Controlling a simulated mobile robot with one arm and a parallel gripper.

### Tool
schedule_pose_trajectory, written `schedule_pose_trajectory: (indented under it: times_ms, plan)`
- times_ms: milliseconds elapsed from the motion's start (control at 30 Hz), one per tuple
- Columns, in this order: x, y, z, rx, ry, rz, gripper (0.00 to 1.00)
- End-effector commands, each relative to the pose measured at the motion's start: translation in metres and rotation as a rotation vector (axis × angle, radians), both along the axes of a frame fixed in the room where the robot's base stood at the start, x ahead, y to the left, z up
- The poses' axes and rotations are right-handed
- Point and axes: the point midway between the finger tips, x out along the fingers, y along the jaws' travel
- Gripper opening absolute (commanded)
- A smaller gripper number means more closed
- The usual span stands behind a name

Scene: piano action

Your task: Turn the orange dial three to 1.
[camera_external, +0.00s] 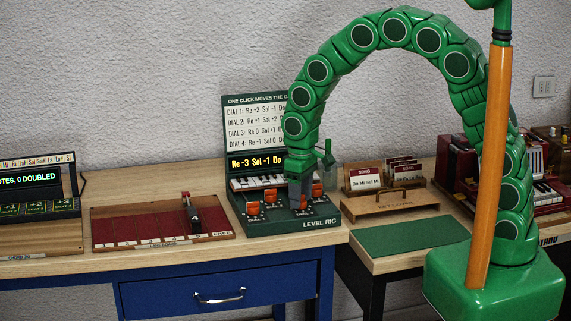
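The green level rig (322,222) stands on the wooden bench with several orange dials on its sloping front panel. One orange dial (253,208) is at the panel's left front, another (270,195) lies behind it, and another (317,190) is at the right. My gripper (300,200) points down at the right-middle of the panel, over or at a dial that its fingers mostly hide. Whether the fingers touch or grip that dial is not clear. The dial numbers and pointer settings are too small to read.
A red board (130,227) lies to the left. A wooden card holder (390,205) and a green mat (411,236) are to the right.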

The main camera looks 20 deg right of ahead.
Motion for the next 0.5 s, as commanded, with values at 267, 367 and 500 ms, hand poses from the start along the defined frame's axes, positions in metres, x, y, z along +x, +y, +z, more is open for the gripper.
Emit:
schedule_pose_trajectory:
  times_ms: [267, 367, 500]
  plan:
    - [0.0001, 0.0001, -0.0003, 0.000, 0.000, 0.000, 0.61]
    - [0.0001, 0.0001, 0.0008, 0.000, 0.000, 0.000, 0.61]
    - [0.0006, 0.0005, 0.0081, 0.001, -0.001, 0.000, 0.61]
